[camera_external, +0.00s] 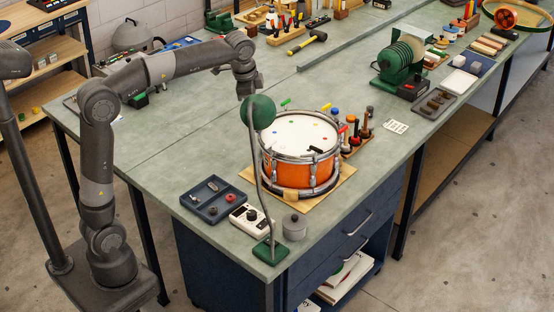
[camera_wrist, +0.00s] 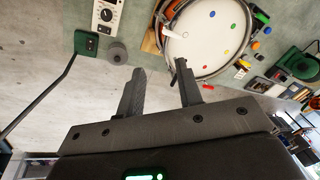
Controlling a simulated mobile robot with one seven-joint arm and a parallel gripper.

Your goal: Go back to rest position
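My gripper (camera_external: 248,90) hangs above the bench, left of the drum, in the external view. Its fingertips are partly hidden there by the green lamp head (camera_external: 259,112). The orange drum (camera_external: 298,172) with a white head and metal rims stands on a wooden board (camera_external: 340,178). The drum head (camera_wrist: 205,35) also shows in the wrist view, beyond the right finger, with coloured dots on it.
The lamp's thin neck rises from a green base (camera_external: 270,251) close to my gripper. A dark tray (camera_external: 213,200), a white meter (camera_external: 248,219) and a grey cylinder (camera_external: 294,227) lie near the front edge. A tool rack (camera_external: 357,135) stands right of the drum. The bench's left middle is clear.

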